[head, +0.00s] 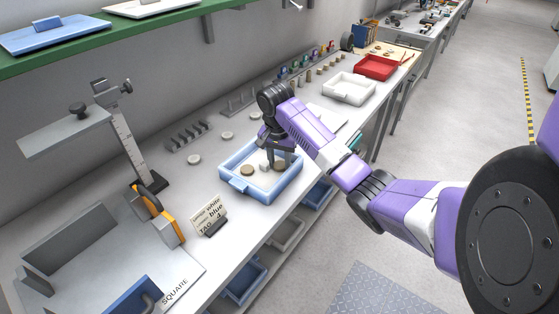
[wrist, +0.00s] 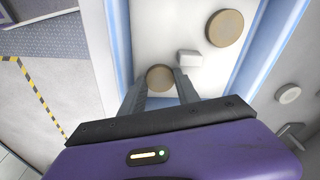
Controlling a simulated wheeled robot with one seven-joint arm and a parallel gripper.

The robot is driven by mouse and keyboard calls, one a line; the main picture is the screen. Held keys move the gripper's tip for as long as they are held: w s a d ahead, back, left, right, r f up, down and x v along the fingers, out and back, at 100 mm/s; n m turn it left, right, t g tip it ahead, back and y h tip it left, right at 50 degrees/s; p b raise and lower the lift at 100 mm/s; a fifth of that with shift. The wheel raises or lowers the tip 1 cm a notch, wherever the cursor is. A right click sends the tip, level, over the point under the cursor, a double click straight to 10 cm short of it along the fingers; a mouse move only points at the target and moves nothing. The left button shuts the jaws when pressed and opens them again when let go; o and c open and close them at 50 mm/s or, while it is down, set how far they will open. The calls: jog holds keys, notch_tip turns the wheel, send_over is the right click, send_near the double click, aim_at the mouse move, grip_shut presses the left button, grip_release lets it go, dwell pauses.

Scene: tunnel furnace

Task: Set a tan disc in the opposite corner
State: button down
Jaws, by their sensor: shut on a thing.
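A blue tray (head: 233,187) with a pale floor stands on the bench. My gripper (head: 277,160) reaches down into its right part. In the wrist view its two fingers (wrist: 160,80) are shut on a tan disc (wrist: 160,76), low over the tray floor; I cannot tell whether the disc touches it. A second tan disc (head: 247,170) lies flat in the tray's left part and also shows in the wrist view (wrist: 225,28). A small white block (wrist: 188,58) sits between the two discs. The fingers partly hide the held disc in the head view.
A tag card (head: 209,215) stands left of the tray. Pale round pieces (head: 194,160) lie behind it, near a grey rack (head: 187,136). A white tray (head: 350,88) and a red tray (head: 377,67) stand farther along the bench. A height gauge (head: 130,140) stands at left.

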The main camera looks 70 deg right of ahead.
jog(key=c, duration=0.8)
grip_release()
jog(key=r, duration=0.2)
jog(key=r+p, duration=0.1)
jog(key=r, duration=0.3)
jog(key=shift+a+r, duration=0.35)
jog(key=shift+r, duration=0.05)
jog(key=shift+a+r+p, duration=0.15)
jog(key=shift+r+p, duration=0.35)
jog(key=shift+p, duration=0.15)
